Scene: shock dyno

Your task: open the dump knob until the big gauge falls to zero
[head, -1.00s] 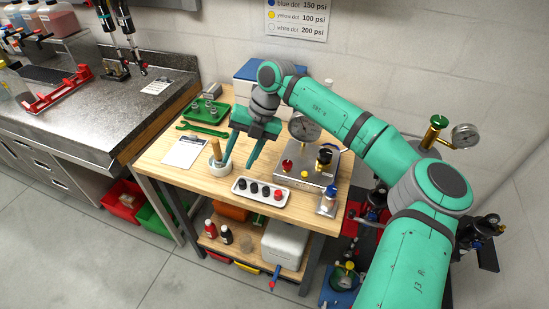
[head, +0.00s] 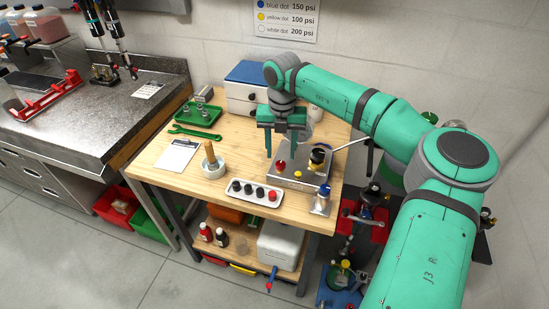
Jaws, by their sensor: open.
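A metal box (head: 305,184) stands on the wooden bench and carries a red knob (head: 281,166), a dark knob (head: 318,156) and a small yellow spot (head: 297,175). Which knob is the dump knob, I cannot tell. The big gauge (head: 306,131) at the back of the box is mostly hidden behind my gripper; its needle cannot be read. My gripper (head: 280,155) is open and empty, fingers pointing down over the back left of the box, close to the red knob. Contact with the knob cannot be made out.
A white tray of knobs (head: 240,197) and a small blue-topped item (head: 321,200) lie in front of the box. A mortar-like cup (head: 213,165), a clipboard (head: 177,156) and a green wrench (head: 196,133) are left. A blue-topped drawer box (head: 247,77) stands behind.

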